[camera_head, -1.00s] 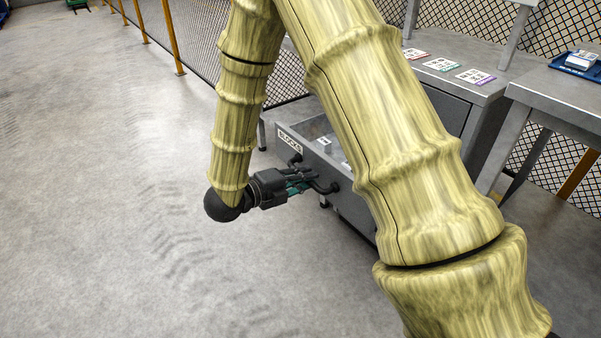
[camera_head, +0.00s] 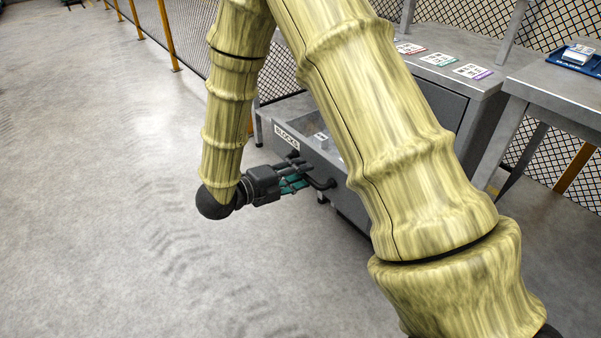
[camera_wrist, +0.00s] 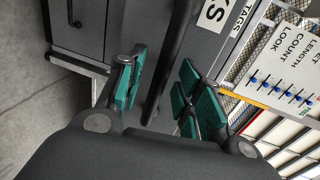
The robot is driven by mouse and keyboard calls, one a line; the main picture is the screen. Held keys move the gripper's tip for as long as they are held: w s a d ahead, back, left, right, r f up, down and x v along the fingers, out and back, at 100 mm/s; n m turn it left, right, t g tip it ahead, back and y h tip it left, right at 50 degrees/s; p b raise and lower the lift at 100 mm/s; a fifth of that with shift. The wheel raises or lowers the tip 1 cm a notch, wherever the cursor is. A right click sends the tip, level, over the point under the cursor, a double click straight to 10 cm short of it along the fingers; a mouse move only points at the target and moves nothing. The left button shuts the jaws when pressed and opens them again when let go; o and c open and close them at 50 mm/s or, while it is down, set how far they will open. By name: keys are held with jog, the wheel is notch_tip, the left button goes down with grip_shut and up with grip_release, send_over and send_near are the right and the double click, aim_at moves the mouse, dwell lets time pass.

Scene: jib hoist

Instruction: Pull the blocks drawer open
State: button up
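The grey blocks drawer (camera_head: 345,172), labelled BLOCKS (camera_head: 286,137), stands pulled out from the bench; its inside partly shows and my arm hides the rest. Its dark bar handle (camera_head: 325,184) is on the front face. My gripper (camera_head: 298,180) is at the handle, left of its right end. In the wrist view the handle (camera_wrist: 172,55) runs between the teal finger pads of my gripper (camera_wrist: 163,98). The fingers are spread, with a visible gap between the left pad and the bar. Whether the right pad touches it is unclear.
The grey bench (camera_head: 455,85) carries several coloured cards. A second table (camera_head: 560,95) at right holds a blue tray (camera_head: 575,62). A mesh fence (camera_head: 200,35) with yellow posts runs behind. The concrete floor (camera_head: 100,200) at left is clear.

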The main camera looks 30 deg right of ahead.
jog(key=v, duration=1.1)
jog(key=shift+f, duration=0.15)
notch_tip(320, 180, down, 25)
jog(key=s+d+n+t+y, duration=0.2)
jog(key=n+t+y, duration=0.5)
jog(key=n, duration=1.2)
jog(key=s+a+f+n+g+y, duration=0.2)
jog(key=s+f+n+g+y, duration=0.15)
jog(key=s+f+n, duration=0.55)
jog(key=s+a+f+n+g+y, duration=0.25)
jog(key=s+f+n+y, duration=0.2)
jog(key=s, duration=0.75)
jog(key=s+n+g+p, duration=0.1)
jog(key=s+n+g, duration=0.1)
jog(key=s, duration=0.3)
notch_tip(320, 180, up, 30)
jog(key=p, duration=2.9)
jog(key=shift+y, duration=0.3)
